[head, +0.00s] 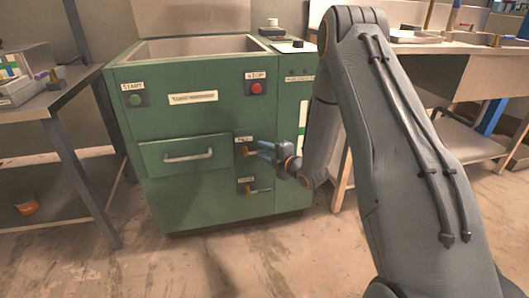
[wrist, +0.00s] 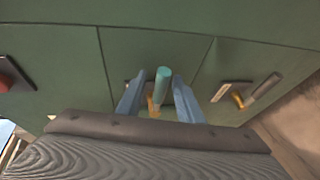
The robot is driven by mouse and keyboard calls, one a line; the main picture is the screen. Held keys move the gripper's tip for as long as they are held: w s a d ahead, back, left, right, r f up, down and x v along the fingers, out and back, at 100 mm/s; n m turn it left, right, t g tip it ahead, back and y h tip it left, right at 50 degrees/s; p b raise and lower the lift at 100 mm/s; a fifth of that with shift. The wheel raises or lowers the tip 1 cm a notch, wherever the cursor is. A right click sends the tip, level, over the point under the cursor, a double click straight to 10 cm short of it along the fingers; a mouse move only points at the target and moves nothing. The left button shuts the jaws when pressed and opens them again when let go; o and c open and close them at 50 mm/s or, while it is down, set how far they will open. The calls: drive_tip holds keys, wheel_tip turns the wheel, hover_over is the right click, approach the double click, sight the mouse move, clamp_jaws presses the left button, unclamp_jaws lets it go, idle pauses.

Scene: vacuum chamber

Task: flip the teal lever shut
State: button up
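The teal lever (wrist: 163,78) shows in the wrist view as a short rounded handle on a brass valve fitting (wrist: 153,104), on the green cabinet front. My gripper (wrist: 158,77) has its two blue fingers apart, one on each side of the lever. A narrow gap seems to show on both sides, wider on the left. In the head view my gripper (head: 264,150) is at the upper valve's brass fitting (head: 246,150), and the teal handle is mostly hidden there by the fingers.
A second valve with a grey handle (wrist: 265,86) sits beside it in the wrist view and below it in the head view (head: 258,191). The green cabinet (head: 195,120) carries a drawer handle (head: 188,156), a green START button (head: 135,100) and a red STOP button (head: 256,88).

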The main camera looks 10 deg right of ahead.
drive_tip(key=p+v, duration=0.1)
drive_tip(key=v, duration=0.7)
drive_tip(key=shift+p, duration=0.4)
drive_tip(key=shift+w, duration=0.1)
drive_tip(key=s+a+r+m+g+h, duration=0.25)
drive_tip(key=s+a+r+m, duration=0.2)
drive_tip(key=a, duration=0.25)
drive_tip(key=s+a+r+m+g+h, duration=0.2)
drive_tip(key=s+a+r+m+g, duration=0.2)
drive_tip(key=s+a, duration=0.15)
drive_tip(key=s+a+r+m+g, duration=0.2)
drive_tip(key=s+m+g, duration=0.1)
drive_tip(key=s, duration=0.7)
drive_tip(key=s+a+r+m+g+h, duration=0.1)
drive_tip(key=s+a+r+m+g, duration=0.15)
drive_tip(key=s, duration=0.85)
drive_tip(key=s+a+r+m+g, duration=0.2)
drive_tip(key=s+r+m+g, duration=0.1)
drive_tip(key=s, duration=0.7)
drive_tip(key=d+r+m+p, duration=0.4)
drive_tip(key=d+r+p, duration=1.1)
drive_tip(key=p, duration=0.9)
wheel_tip(320, 180, up, 4)
drive_tip(key=shift+s+f+m+h, duration=0.15)
drive_tip(key=shift+s+m+h, duration=0.2)
drive_tip(key=shift+s+m, duration=0.1)
